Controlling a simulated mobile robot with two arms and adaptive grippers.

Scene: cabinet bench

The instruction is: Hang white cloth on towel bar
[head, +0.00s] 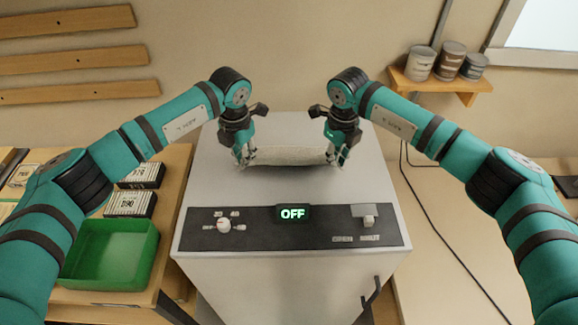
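The white cloth (290,156) is a pale, narrow strip at the back of the cabinet's grey top. My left gripper (244,158) points down at its left end, and my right gripper (336,158) points down at its right end. The fingers overlap the cloth ends in the picture. They are too small to tell whether they are closed on the fabric, or whether the cloth is lifted clear of the top. I cannot make out a towel bar in this view.
The grey cabinet (350,192) has a dark panel with a knob (224,225), an OFF display (292,213) and a switch (364,214). A green bin (110,255) and small boxes (131,204) stand left. Cans (420,63) sit on a shelf (440,86) at right.

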